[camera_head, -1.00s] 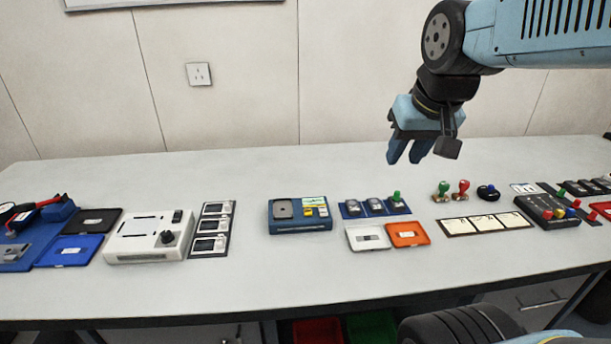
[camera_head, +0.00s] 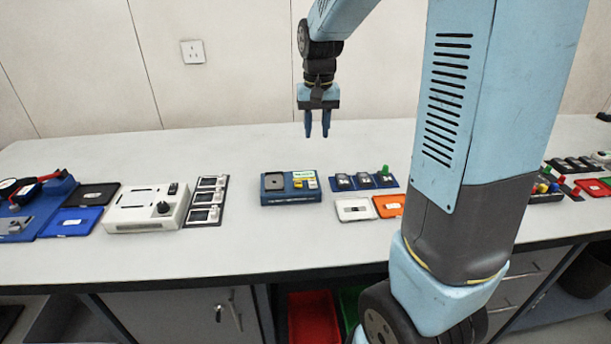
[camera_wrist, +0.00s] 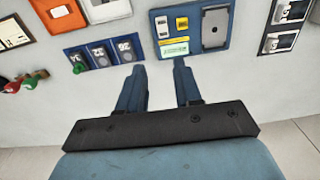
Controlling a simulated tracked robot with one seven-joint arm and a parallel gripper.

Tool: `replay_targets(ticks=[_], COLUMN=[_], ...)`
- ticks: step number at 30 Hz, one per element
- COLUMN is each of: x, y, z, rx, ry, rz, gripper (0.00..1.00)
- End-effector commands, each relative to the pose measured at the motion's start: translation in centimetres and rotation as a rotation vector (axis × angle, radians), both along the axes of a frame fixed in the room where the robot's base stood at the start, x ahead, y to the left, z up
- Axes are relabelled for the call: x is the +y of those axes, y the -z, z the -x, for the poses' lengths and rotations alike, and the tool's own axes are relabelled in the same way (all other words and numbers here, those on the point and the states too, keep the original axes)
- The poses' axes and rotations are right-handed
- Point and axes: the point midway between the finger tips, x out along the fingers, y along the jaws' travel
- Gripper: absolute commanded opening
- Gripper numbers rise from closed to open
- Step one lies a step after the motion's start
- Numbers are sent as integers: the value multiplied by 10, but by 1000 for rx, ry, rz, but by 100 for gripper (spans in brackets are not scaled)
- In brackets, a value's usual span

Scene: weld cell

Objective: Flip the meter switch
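My gripper (camera_head: 316,130) hangs pointing down above the back of the bench, with its fingers apart and nothing between them. A white box (camera_head: 128,215) stands on the left half of the bench, with a black knob (camera_head: 163,208) and a small black switch (camera_head: 173,188) on top. A blue device (camera_head: 290,197) with a grey plate and yellow buttons sits mid-bench, below my gripper in the picture. It also shows in the wrist view (camera_wrist: 188,48), beyond the fingertips and apart from them. I cannot read which device is the meter.
Cards in a dark holder (camera_head: 221,212) stand between the white box and blue device. A blue rack (camera_head: 398,184) of small units, a white tray (camera_head: 340,213) and an orange tray (camera_head: 385,212) lie to the right. My arm hides part of the right bench.

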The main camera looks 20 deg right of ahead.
Motion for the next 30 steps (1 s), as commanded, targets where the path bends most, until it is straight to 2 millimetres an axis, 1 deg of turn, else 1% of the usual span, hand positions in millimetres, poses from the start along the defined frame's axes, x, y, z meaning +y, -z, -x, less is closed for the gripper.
replay_targets(ticks=[1,4,8,11,14,24,30], x=[0,0,0,0,0,0,-1], y=[5,10,15,25,39,99,129], z=[-5,-10,-12,-11,-11,-10,-11], rx=[11,21,26,27,28,29,27], ry=[4,11,14,14,14,15,14], rz=[2,5,6,6,6,7,6], gripper=[34,34,34,34,34,34,34])
